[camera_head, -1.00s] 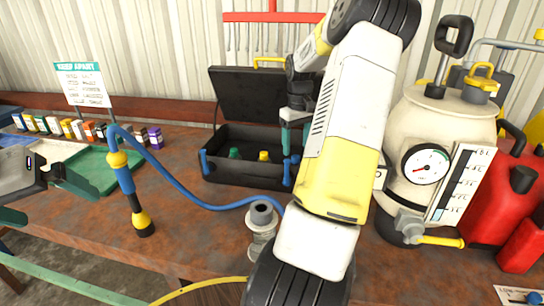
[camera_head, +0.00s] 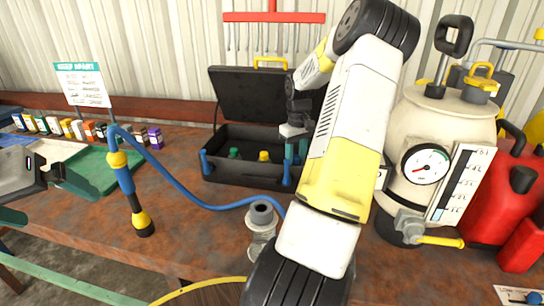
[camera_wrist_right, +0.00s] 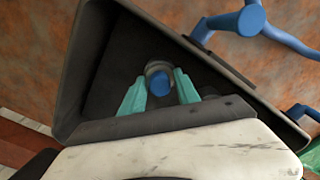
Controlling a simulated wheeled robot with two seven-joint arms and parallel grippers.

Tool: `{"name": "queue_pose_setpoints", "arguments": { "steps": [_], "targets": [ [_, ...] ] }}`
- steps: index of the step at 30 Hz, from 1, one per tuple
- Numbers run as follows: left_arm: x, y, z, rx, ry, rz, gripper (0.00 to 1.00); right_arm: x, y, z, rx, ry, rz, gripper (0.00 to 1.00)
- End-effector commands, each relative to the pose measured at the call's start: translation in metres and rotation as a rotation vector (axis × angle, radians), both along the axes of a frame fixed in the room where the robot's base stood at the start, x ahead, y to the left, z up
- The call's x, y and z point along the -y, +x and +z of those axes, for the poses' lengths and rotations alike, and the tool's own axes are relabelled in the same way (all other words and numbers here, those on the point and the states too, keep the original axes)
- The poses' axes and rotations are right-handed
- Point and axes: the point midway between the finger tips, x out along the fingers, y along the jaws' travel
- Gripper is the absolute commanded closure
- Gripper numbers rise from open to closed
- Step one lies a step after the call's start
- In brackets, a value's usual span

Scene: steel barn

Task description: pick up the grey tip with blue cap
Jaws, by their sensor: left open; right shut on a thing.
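The grey tip with blue cap (camera_wrist_right: 160,82) shows in the right wrist view, its round blue end facing the camera inside a grey ring. My right gripper (camera_wrist_right: 160,92) has its teal fingers on either side of the tip and is shut on it, inside the dark case (camera_wrist_right: 85,70). In the head view my right gripper (camera_head: 296,142) reaches into the right part of the open black case (camera_head: 240,183); the tip is hidden there. My left gripper (camera_head: 35,195) is open and empty at the left edge, partly out of frame.
A green tip (camera_head: 235,153) and a yellow tip (camera_head: 264,156) sit in the case. A blue hose and sprayer wand (camera_head: 125,180) stand left of it. A white tank (camera_head: 440,120) and red can (camera_head: 505,200) are at right. A green tray (camera_head: 105,165) lies left.

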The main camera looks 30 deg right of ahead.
Motion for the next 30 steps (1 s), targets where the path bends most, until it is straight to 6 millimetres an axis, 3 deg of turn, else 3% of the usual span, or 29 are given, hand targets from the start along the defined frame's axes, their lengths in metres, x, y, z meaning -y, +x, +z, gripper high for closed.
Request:
{"name": "queue_pose_setpoints", "arguments": {
  "steps": [11,21,30],
  "targets": [
    [0.000,0.000,0.000,0.000,0.000,0.000,0.00,0.001,0.001,0.008,0.002,-0.003,0.001,1.00],
    [0.000,0.000,0.000,0.000,0.000,0.000,0.00,0.000,0.001,0.072,0.003,-0.004,0.000,1.00],
    [0.000,0.000,0.000,0.000,0.000,0.000,0.00,0.000,0.000,0.110,0.001,-0.002,-0.001,1.00]
  ]
}}
